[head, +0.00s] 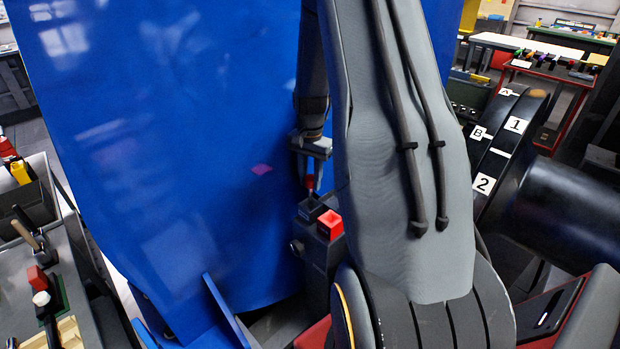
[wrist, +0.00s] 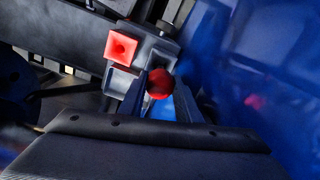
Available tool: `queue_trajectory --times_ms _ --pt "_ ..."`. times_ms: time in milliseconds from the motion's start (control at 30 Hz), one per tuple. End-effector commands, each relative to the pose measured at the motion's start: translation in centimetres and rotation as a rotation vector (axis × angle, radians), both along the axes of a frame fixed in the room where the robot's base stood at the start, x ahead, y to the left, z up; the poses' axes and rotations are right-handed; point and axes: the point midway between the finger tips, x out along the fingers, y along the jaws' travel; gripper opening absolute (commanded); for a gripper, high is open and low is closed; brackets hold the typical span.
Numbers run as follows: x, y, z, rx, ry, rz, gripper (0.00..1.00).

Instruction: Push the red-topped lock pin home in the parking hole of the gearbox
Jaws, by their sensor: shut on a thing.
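My gripper (head: 311,160) is shut on the lock pin (head: 310,181), which hangs below the jaws in the head view. In the wrist view, the pin's round red top (wrist: 159,84) sits between the two fingers. The dark gearbox (head: 316,262) stands under the gripper, beside the blue panel. Which one is the parking hole is not clear. The pin's lower tip is hidden, so I cannot tell whether it enters a socket.
A large blue panel (head: 170,150) rises close to the left of the gripper. A black drum with labels (head: 516,125) stands at the right. A grey bench (head: 75,285) with tools is at the far left. My arm blocks much of the middle.

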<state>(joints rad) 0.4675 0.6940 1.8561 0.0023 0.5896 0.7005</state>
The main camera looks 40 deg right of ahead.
Motion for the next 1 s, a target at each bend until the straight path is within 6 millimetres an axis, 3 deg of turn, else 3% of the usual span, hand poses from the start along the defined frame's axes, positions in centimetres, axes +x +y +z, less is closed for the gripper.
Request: queue_trajectory --times_ms 1000 --pt "0.0 0.0 -2.4 0.0 0.0 0.0 0.04"
